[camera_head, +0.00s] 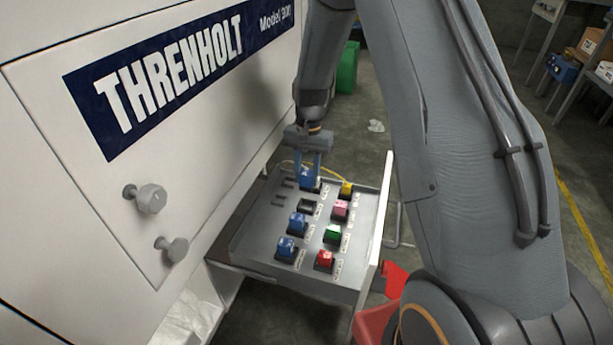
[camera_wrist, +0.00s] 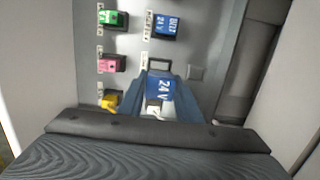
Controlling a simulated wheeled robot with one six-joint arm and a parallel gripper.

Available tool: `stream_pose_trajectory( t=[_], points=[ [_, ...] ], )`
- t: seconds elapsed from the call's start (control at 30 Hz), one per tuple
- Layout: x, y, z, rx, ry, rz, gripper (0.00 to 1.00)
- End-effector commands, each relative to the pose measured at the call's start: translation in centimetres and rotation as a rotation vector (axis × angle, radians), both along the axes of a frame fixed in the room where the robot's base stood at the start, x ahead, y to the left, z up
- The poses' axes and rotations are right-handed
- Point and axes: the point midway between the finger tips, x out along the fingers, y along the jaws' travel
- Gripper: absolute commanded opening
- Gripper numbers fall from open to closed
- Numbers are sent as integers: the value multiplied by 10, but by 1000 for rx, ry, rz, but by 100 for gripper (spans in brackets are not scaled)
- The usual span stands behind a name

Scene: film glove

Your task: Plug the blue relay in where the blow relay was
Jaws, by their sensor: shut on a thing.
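My gripper (camera_head: 310,176) is shut on a blue relay (camera_head: 307,184) at the far end of the left column of relays. In the wrist view the held relay (camera_wrist: 160,88) shows "24 V" on its top, between the two fingers. Whether it is seated in a socket or just above one cannot be told. An empty black socket (camera_head: 308,206) lies beside it, toward the near side; it also shows in the wrist view (camera_wrist: 160,65). Two more blue relays (camera_head: 297,222) (camera_head: 286,246) stand in the same column. No legible label names the blow position.
The drawer panel (camera_head: 258,238) sticks out from the white cabinet marked THRENHOLT (camera_head: 60,180). A right column holds yellow (camera_head: 347,189), pink (camera_head: 341,210), green (camera_head: 333,233) and red (camera_head: 324,260) relays. A yellow wire runs behind the gripper. The drawer's raised front stands at the right.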

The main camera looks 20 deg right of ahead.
Motion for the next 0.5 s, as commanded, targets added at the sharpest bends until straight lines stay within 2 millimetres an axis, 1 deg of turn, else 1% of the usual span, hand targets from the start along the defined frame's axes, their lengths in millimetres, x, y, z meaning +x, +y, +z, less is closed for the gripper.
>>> stream_pose_trajectory(
  t=[0.3,0.5],
  points=[
    [-2,1,1,0,1,1,4],
    [-1,1,-15,1,1,1,4]
  ],
)
